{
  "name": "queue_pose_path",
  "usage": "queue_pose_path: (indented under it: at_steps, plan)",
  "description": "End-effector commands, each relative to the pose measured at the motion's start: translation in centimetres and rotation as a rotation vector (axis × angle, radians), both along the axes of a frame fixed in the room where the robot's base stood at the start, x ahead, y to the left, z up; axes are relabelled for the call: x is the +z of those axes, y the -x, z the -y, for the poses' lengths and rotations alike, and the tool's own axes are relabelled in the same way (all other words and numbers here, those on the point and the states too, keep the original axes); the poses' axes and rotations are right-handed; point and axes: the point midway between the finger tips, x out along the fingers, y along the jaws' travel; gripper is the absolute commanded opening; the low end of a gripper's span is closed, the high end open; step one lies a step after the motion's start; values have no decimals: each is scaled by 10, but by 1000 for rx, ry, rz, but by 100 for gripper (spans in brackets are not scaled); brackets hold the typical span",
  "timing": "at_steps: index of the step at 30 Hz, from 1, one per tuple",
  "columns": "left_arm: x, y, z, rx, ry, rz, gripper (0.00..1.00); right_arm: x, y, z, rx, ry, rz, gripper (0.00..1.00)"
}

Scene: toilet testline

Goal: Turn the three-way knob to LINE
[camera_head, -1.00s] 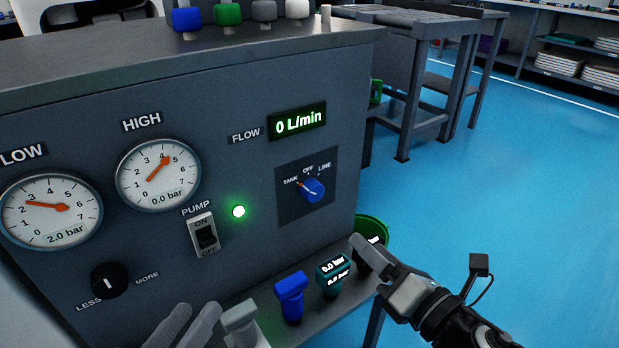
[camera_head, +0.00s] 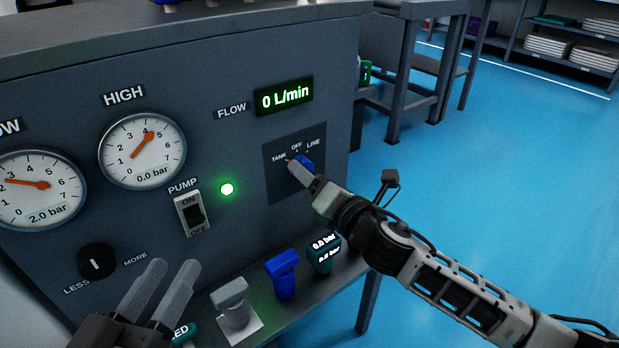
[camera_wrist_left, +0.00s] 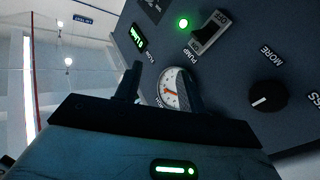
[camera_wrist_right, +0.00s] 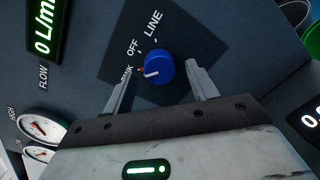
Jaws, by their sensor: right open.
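The blue three-way knob (camera_head: 303,162) is on a dark plate on the grey panel, under the marks TANK, OFF and LINE. Its orange pointer tip is toward TANK. My right gripper (camera_head: 296,172) is in front of it and partly hides it. In the right wrist view the knob (camera_wrist_right: 159,68) sits between the two spread fingers of my right gripper (camera_wrist_right: 160,85), with a gap on each side. My left gripper (camera_head: 172,285) is low in front of the panel, its fingers apart and empty. They also show in the left wrist view (camera_wrist_left: 158,88).
A pump switch (camera_head: 192,213), a green light (camera_head: 227,189), two gauges (camera_head: 142,152) and a black LESS/MORE knob (camera_head: 96,262) are on the panel. A blue fitting (camera_head: 283,273) and a grey one (camera_head: 234,303) stand on the ledge below. Open blue floor lies right.

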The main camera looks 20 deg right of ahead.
Motion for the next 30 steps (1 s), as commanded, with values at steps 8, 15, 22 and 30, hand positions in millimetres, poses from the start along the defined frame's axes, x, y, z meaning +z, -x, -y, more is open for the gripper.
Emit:
queue_pose_path:
  at_steps: [8,15,22,30]
  plan:
    - [8,-3,-1,0,-20,59,40,1,-10,-3,0,-1,0,58]
    - [8,-3,-1,-1,-21,59,40,0,-10,-3,0,-1,0,35]
    - [8,-3,0,-1,-19,56,40,0,-10,-3,0,-2,-1,13]
    - [3,1,2,-12,5,-24,40,2,-9,-3,-1,-57,-23,13]
